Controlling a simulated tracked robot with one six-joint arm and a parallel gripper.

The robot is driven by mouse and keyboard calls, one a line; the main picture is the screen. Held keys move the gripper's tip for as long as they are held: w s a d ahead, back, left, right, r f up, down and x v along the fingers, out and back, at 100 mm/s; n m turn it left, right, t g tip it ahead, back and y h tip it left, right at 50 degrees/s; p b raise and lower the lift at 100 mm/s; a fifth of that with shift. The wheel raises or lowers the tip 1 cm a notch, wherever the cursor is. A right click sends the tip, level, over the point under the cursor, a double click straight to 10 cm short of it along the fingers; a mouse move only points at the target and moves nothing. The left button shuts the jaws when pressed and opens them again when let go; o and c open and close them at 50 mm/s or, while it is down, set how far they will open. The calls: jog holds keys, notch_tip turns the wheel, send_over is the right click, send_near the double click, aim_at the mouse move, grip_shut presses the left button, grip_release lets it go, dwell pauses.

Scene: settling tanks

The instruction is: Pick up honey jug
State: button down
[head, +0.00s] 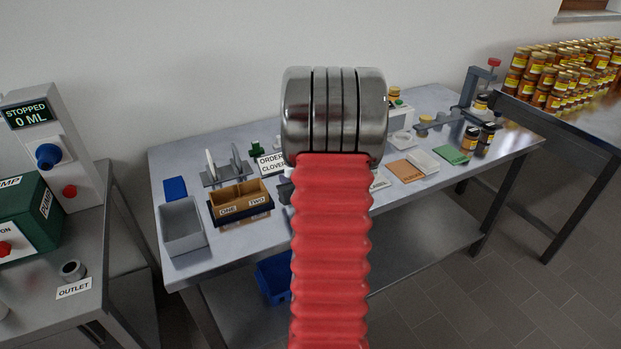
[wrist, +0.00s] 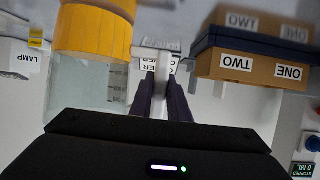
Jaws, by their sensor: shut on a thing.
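The honey jug (wrist: 90,85) looks like a clear vessel with an orange-yellow band (wrist: 92,32), at the left of the wrist view, which is upside down. A pale upright part, apparently its handle (wrist: 160,103), lies between the dark fingers of my gripper (wrist: 164,90). My gripper is shut on it, with the jug's body beside the fingers. Whether the jug touches the table cannot be told. In the head view my arm hides the jug and my fingers.
The steel table (head: 225,255) carries a brown two-part box (head: 240,213), also close at right in the wrist view (wrist: 250,69), a grey bin (head: 182,228), an order card (head: 271,163) and coloured mats. Many honey jars (head: 560,70) stand on the right table. A pump (head: 35,218) is at left.

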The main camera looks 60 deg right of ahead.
jog(key=shift+r, duration=0.1)
dwell(0.3)
jog(key=shift+r, duration=4.95)
